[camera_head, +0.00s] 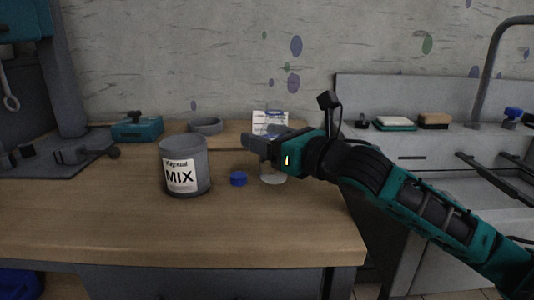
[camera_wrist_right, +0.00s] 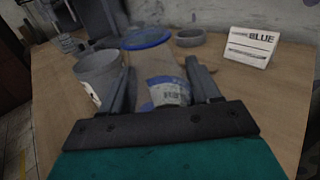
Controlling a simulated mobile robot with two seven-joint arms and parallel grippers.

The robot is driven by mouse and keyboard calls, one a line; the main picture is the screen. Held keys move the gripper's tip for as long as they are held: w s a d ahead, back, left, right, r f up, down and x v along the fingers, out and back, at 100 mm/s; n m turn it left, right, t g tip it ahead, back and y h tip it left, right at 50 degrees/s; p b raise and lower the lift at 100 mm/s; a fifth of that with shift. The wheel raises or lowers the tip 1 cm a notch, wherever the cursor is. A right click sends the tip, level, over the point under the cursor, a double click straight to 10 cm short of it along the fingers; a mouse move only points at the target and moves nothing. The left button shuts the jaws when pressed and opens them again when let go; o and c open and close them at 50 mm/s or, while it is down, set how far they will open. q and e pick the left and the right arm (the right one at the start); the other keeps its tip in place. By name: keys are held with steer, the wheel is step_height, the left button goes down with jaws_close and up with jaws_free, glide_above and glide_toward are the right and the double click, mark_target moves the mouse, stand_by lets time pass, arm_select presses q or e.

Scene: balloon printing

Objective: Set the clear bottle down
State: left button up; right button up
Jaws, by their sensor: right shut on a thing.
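My right gripper (camera_head: 252,146) is over the right part of the wooden table and shut on the clear bottle (camera_wrist_right: 168,72). In the wrist view, the bottle lies between the two fingers, with a blue and white label and a blue round ring at its far end. In the head view, only the lower part of the clear bottle (camera_head: 273,177) shows below the gripper, close to the tabletop; I cannot tell whether it touches. My gripper hides the rest. My left gripper is not in view.
A grey MIX bucket (camera_head: 185,168) stands left of the gripper, with a small blue cap (camera_head: 238,179) between them. A grey ring-shaped dish (camera_head: 205,126) and a white card (camera_head: 270,122) are behind. The table's front (camera_head: 200,235) is clear. A sink counter (camera_head: 425,145) is at right.

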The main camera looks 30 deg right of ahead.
steer(key=shift+f, duration=0.85)
steer(key=shift+f, duration=0.15)
steer(key=o, duration=0.7)
steer(key=shift+f, duration=0.1)
steer(key=o, duration=0.4)
steer(key=shift+o, duration=0.2)
